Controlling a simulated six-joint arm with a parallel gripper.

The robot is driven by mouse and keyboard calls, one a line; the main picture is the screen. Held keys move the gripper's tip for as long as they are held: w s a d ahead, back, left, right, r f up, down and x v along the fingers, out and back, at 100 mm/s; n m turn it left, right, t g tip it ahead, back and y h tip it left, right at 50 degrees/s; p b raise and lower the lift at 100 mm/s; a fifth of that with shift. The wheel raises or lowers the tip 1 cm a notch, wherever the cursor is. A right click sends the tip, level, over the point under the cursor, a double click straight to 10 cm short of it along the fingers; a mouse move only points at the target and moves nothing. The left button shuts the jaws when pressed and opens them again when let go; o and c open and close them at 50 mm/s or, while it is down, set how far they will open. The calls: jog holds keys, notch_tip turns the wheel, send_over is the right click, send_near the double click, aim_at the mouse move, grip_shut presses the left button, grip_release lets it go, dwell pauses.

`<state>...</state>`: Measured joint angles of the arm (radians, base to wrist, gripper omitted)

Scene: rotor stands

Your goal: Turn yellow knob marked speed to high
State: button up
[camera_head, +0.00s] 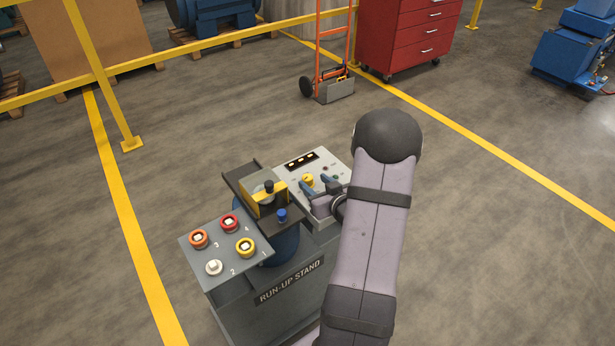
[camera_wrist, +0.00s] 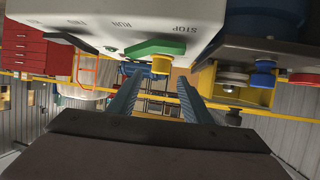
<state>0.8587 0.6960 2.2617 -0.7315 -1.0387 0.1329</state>
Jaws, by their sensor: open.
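A yellow knob (camera_head: 308,180) stands on the light grey control panel (camera_head: 291,170) of the run-up stand. My gripper (camera_head: 318,185) is over the panel, close to the right of the yellow knob. Its blue fingers are open and empty in the wrist view (camera_wrist: 158,80). A green pointer knob (camera_wrist: 158,47) sits near the fingertips beside STOP and RUN lettering. My arm and gripper hide the panel's near right part.
Left of the panel stand a yellow bracket (camera_head: 258,198) and a blue knob (camera_head: 282,215). A front box holds orange (camera_head: 198,238), red (camera_head: 229,223), yellow (camera_head: 246,246) and white (camera_head: 214,267) buttons. Open floor surrounds the stand; a hand truck (camera_head: 335,88) stands behind.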

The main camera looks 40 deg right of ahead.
aim_at(308, 178)
jog(key=shift+p+x, duration=0.65)
jog(key=shift+x, duration=2.4)
jog(key=c, duration=1.1)
